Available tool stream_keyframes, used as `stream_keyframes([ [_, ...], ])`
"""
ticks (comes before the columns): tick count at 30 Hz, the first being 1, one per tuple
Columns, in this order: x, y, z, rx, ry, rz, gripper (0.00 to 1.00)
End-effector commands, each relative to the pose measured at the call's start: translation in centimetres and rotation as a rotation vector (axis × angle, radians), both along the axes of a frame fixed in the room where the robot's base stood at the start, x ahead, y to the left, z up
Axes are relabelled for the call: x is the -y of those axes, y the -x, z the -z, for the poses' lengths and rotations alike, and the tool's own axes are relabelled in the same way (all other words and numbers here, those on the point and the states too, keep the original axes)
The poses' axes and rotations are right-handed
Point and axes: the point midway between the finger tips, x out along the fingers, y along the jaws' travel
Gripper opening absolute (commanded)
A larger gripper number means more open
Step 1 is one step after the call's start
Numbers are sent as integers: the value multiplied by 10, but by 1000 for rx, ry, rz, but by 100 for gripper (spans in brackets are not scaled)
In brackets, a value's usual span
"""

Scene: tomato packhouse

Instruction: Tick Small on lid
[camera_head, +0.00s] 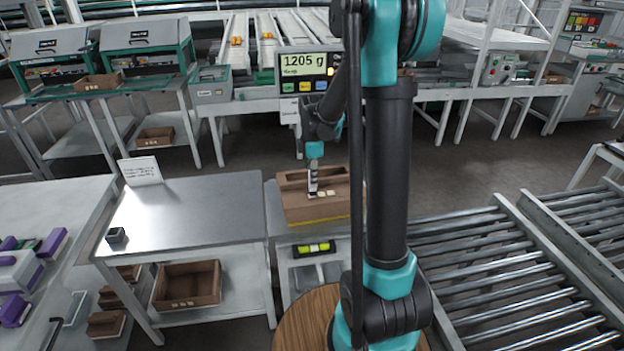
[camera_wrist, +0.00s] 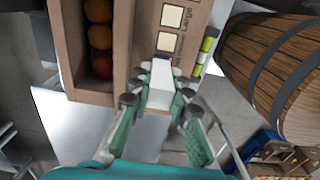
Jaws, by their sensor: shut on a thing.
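A brown carton (camera_head: 300,209) stands on a stand in the middle of the head view. In the wrist view the carton (camera_wrist: 90,97) shows orange-red tomatoes (camera_wrist: 100,37) through an opening, beside a brown lid strip (camera_wrist: 148,22). Pale tick squares (camera_wrist: 172,16) run along the strip, with "Large" printed beside them; other print is too blurred or covered. My gripper (camera_head: 313,172) is over the carton, pointing down. In the wrist view my gripper (camera_wrist: 155,95) is shut on a slim white thing (camera_wrist: 161,72), whose end lies over the strip near the squares. I cannot tell if it touches.
A display (camera_head: 305,72) reads 1205 g behind the carton. A green-yellow level-like bar (camera_head: 313,248) sits on the stand's front. A steel table (camera_head: 190,210) with a small dark cup (camera_head: 116,235) is left; roller conveyors (camera_head: 500,270) are right. A wooden barrel (camera_wrist: 275,70) stands close by.

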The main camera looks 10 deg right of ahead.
Motion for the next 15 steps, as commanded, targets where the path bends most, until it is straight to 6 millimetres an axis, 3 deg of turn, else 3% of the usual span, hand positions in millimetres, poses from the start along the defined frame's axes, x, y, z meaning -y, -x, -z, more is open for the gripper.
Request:
stream_keyframes([
  [15, -5, 5, 0, 0, 0, -1, 0],
])
